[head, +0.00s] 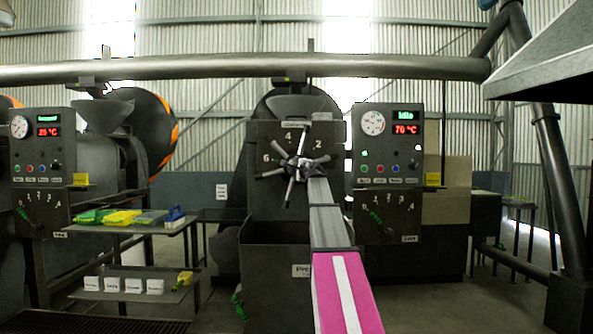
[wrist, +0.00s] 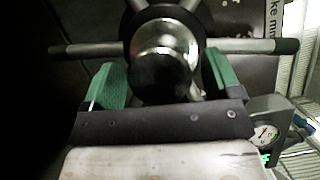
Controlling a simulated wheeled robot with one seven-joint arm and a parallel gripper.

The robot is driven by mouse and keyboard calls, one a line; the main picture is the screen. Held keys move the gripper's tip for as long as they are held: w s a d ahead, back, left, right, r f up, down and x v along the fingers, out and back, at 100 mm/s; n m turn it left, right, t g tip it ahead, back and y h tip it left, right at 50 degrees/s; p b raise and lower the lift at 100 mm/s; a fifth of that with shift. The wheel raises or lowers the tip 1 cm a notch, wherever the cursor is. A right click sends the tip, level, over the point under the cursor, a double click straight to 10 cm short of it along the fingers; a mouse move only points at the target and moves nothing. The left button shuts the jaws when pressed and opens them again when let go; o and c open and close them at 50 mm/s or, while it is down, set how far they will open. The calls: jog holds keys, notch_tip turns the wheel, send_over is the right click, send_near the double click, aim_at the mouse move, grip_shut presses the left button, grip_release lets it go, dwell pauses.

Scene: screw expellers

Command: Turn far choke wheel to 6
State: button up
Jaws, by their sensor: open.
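I cannot tell which number the wheel is set to. My gripper (head: 301,163) is at the wheel, partly hiding it. In the wrist view its green fingers (wrist: 163,78) are open, one on each side of the shiny round hub (wrist: 163,55). Contact with the wheel is unclear.
A control panel (head: 389,145) reading Idle and 70 °C stands right of the wheel. Another panel (head: 44,145) is at far left. A shelf (head: 130,228) with coloured items stands left. A dark bin (head: 270,262) is below the wheel. A pipe (head: 220,68) crosses above.

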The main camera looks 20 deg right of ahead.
jog(key=s, duration=1)
jog(key=shift+d+f, duration=0.25)
jog(key=shift+d, duration=0.1)
